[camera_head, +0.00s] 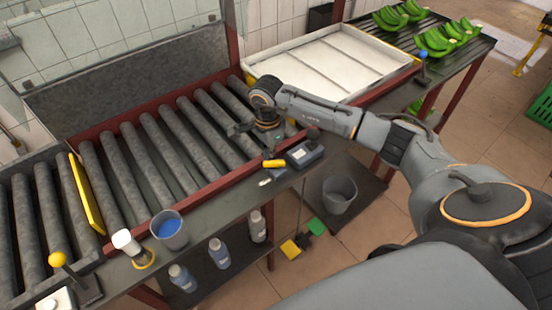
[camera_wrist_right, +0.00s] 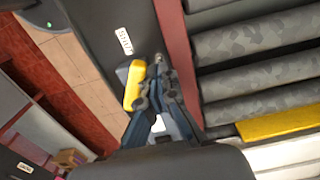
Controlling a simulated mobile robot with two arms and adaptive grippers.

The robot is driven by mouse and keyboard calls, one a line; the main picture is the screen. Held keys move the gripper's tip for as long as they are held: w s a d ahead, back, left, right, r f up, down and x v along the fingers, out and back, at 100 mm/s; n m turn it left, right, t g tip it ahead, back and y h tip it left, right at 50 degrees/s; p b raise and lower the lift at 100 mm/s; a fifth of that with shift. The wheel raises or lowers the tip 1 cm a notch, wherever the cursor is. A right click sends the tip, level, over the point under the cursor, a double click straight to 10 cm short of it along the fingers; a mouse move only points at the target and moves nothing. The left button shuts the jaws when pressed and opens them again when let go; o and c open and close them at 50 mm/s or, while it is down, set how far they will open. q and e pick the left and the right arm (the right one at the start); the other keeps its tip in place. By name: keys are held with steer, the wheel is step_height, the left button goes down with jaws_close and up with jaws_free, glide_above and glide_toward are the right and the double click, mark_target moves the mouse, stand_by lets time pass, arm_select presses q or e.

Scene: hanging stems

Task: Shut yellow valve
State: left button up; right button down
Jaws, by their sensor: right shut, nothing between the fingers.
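A small yellow handle (camera_head: 274,163), likely the yellow valve's, lies across the dark front ledge of the roller conveyor in the head view. It also shows in the right wrist view (camera_wrist_right: 133,86), as a rounded yellow bar. My right gripper (camera_wrist_right: 160,64) is shut and empty, its fingertips just right of the yellow bar in that view. I cannot tell whether they touch it. In the head view my right wrist hangs above the ledge, behind the handle, and the fingertips are hard to make out. My left gripper is not in view.
A dark boxy device (camera_head: 306,154) sits right of the handle. A cup with blue contents (camera_head: 169,229) and a white-headed tool (camera_head: 127,242) stand left. A yellow knob (camera_head: 57,258) is at far left. A white tray (camera_head: 330,60) lies behind. A bucket (camera_head: 339,194) stands below.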

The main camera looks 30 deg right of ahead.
steer(key=shift+s+a, duration=0.1)
steer(key=shift+a, duration=0.35)
steer(key=shift+s+a, duration=0.15)
steer(key=shift+a, duration=0.05)
steer(key=shift+s+a, duration=0.1)
steer(key=shift+s, duration=0.05)
stand_by(0.4)
steer(key=shift+w+b, duration=0.55)
steer(key=shift+b, duration=0.15)
step_height(320, 180, up, 9)
steer(key=p, duration=0.5)
